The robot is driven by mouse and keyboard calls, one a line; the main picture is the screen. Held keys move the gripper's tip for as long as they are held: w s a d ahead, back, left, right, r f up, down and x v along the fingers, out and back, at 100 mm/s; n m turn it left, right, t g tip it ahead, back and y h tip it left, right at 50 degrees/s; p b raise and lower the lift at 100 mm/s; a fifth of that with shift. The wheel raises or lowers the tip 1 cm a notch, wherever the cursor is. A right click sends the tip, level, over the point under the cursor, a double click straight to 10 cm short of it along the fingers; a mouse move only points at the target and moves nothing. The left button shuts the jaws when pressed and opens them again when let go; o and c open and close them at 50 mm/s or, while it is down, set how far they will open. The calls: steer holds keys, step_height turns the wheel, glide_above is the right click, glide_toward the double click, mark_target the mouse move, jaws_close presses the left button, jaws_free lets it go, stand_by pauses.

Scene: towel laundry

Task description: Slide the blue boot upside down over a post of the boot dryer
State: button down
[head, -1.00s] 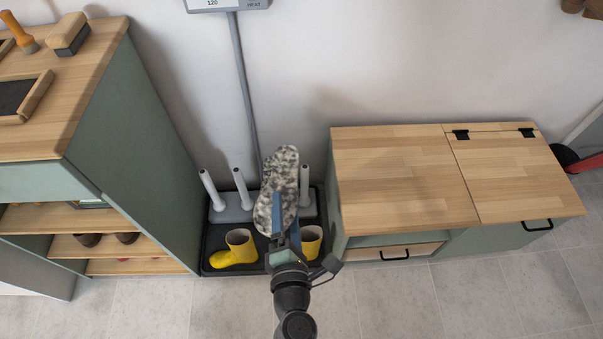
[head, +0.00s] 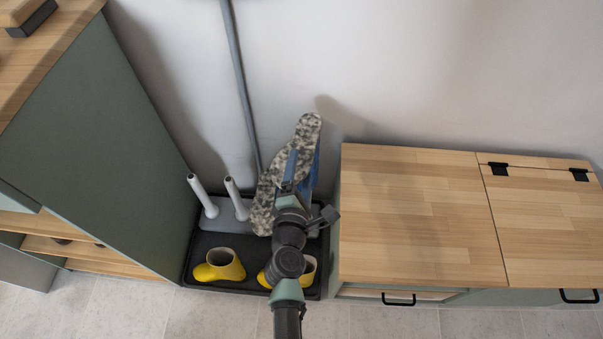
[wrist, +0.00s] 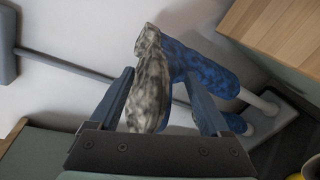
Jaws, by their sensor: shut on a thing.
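The blue boot (head: 316,170) is in my gripper (head: 291,160), with its speckled grey sole facing up toward the head camera. In the wrist view the boot (wrist: 205,72) shows blue, with the sole between the two fingers. My gripper (wrist: 157,78) is shut on it. The boot dryer (head: 218,216) stands below with white posts, two bare ones at its left. In the wrist view a post (wrist: 262,101) shows just beyond the blue shaft's end; I cannot tell whether it is inside. A second blue patch shows beside the right finger, partly hidden.
Yellow boots (head: 218,266) stand in the black tray (head: 195,278) in front of the dryer, one partly behind my arm. A green shelf unit (head: 95,140) is at left. A wood-topped cabinet (head: 415,215) stands close at right.

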step_height(320, 180, down, 22)
steer(key=b, duration=2.2)
jaws_free()
steer(key=v, duration=1.3)
steer(key=shift+p, duration=0.45)
